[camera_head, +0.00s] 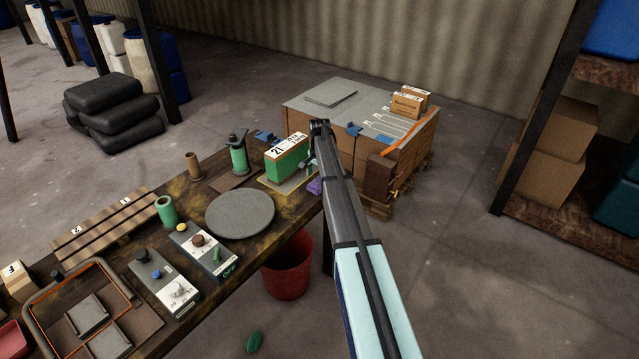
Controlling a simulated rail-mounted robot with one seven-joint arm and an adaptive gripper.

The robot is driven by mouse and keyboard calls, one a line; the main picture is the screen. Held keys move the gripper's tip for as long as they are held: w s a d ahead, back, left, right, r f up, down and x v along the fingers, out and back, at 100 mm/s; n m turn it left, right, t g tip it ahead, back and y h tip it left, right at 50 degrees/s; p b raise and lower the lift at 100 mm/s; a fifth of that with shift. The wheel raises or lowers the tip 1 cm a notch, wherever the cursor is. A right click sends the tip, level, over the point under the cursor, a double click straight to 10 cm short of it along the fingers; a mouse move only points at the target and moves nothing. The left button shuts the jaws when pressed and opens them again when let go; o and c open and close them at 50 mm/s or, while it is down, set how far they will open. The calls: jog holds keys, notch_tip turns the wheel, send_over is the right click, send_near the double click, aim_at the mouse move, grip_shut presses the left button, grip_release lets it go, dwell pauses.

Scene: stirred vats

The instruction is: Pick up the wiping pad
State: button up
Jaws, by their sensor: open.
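A small purple block (315,186), which may be the wiping pad, lies at the far right end of the workbench (165,265), partly hidden by my arm. Its exact shape is hard to see. My gripper (320,127) is at the end of my outstretched arm, above the far end of the bench, near the green box marked 21 (288,158). It is open, small in the view and apart from the purple block in the picture. I see nothing held in it.
A grey round plate (240,214), a green spool (239,158) and two control boxes (202,253) stand on the bench. A large crate (370,118) stands behind my gripper. A red bucket (288,268) is below the bench edge. Floor at right is clear.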

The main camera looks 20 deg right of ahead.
aim_at(320, 182)
jog(key=shift+f, duration=0.95)
jog(key=c, duration=1.2)
jog(key=shift+c, duration=0.2)
jog(key=shift+r, duration=0.1)
notch_tip(320, 182, up, 20)
jog(key=b, duration=0.3)
jog(key=shift+b, duration=0.4)
